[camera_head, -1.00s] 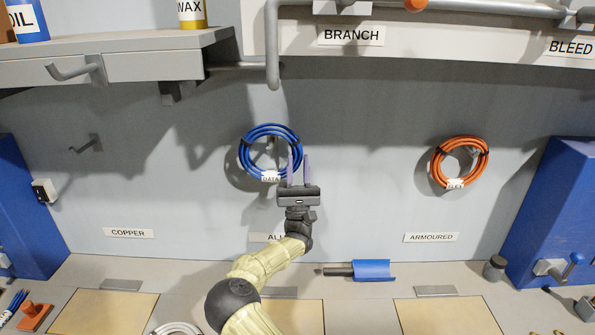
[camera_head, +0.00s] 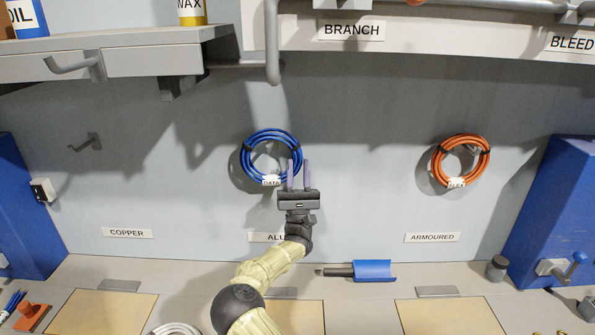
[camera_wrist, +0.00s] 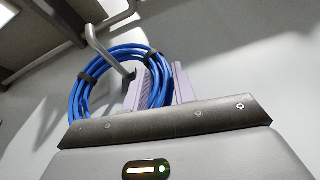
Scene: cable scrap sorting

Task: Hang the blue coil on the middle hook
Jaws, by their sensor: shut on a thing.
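The blue coil (camera_head: 271,134) is upright in front of the back wall, with black ties and a white tag at its bottom. My gripper (camera_head: 297,175) is shut on the lower right part of the coil. In the wrist view the blue coil (camera_wrist: 77,96) rises to the left of my fingers (camera_wrist: 160,88), its right side between them. The middle hook is mostly hidden behind the coil in the head view, and I cannot tell whether the coil rests on it. In the wrist view a bent grey bar (camera_wrist: 108,52) shows at the coil's opening.
An orange coil (camera_head: 482,151) hangs at the right. An empty hook (camera_head: 86,143) is on the wall at the left. An overhead pipe (camera_head: 272,70) bends down above the blue coil. A blue trough-like piece (camera_head: 374,270) lies on the bench.

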